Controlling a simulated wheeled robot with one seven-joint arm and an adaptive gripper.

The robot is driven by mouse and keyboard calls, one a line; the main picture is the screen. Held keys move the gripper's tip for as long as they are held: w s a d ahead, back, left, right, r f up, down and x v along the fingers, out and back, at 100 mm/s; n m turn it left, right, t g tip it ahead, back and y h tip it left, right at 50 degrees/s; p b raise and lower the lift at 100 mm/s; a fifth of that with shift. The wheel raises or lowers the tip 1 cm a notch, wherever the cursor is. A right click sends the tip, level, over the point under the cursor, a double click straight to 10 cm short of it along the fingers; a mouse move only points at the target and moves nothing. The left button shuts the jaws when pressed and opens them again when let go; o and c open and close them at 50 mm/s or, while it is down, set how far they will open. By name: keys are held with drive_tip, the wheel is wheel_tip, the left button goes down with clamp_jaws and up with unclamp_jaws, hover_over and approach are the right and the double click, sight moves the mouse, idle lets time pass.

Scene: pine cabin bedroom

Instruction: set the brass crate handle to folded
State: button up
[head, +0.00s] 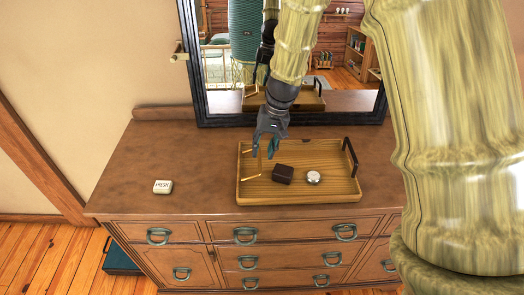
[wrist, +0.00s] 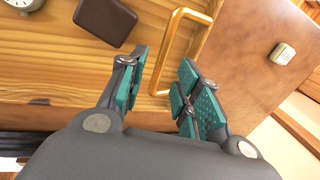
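A wooden crate (head: 290,198), shallow like a tray, sits on the dresser top. Its brass handle (head: 251,178) is at the left end and looks raised from the rim, partly hidden by my gripper in the head view. In the wrist view the brass handle (wrist: 159,65) is a square-cornered loop just beyond and between my fingertips. My gripper (head: 266,148) is above the crate's left end, pointing down. In the wrist view my gripper (wrist: 165,80) is open, its teal-padded fingers apart with nothing held. I cannot tell whether a finger touches the handle.
A dark handle (head: 351,157) stands at the crate's right end. A dark brown box (head: 283,174) and a round silver-white item (head: 313,177) lie inside the crate. A small white block (head: 163,187) is on the dresser (head: 130,165) at left, with clear space around it. A black-framed mirror (head: 300,121) stands behind.

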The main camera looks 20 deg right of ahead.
drive_tip(key=shift+x, duration=1.45)
drive_tip(key=shift+w, duration=0.1)
clamp_jaws()
